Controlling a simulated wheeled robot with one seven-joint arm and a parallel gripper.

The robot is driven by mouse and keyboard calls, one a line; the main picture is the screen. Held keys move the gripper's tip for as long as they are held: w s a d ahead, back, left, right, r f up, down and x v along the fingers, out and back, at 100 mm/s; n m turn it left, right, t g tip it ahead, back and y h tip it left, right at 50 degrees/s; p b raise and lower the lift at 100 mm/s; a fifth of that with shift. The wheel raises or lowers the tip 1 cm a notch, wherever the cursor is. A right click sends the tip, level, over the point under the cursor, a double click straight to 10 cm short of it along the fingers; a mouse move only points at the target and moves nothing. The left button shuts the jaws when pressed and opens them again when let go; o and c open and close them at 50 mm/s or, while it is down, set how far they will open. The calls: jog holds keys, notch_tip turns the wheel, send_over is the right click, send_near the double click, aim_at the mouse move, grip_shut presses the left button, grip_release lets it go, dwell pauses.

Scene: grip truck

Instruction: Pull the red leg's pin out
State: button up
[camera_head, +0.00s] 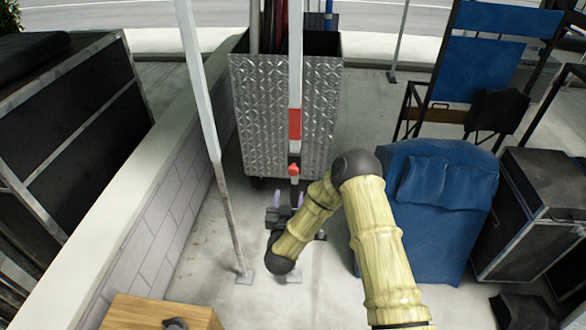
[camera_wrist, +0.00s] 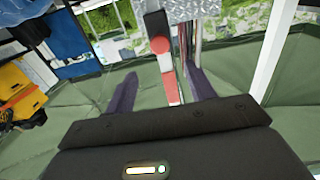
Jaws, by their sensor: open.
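The red-marked leg (camera_head: 295,75) is a pale upright pole in front of a metal cart. It carries a red band (camera_head: 294,125), with a small red pin knob (camera_head: 293,170) below it. My gripper (camera_head: 288,198) is open just below the knob, with dark purple fingers on either side of the leg line. No contact with the pin shows. The wrist view shows my gripper (camera_wrist: 162,72) empty.
A diamond-plate cart (camera_head: 262,110) stands behind the leg. Another pale pole (camera_head: 205,100) stands to the left, by a low block wall (camera_head: 165,215). A blue covered box (camera_head: 435,220) is to the right of my arm. A wooden box (camera_head: 155,312) is at the lower left.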

aim_at(293, 172)
jog(key=w+p, duration=0.1)
jog(key=w, duration=0.3)
jog(key=w+p, duration=0.1)
jog(key=w, duration=0.3)
jog(key=w+p, duration=0.1)
jog(key=w, duration=0.3)
jog(key=shift+w+d, duration=0.25)
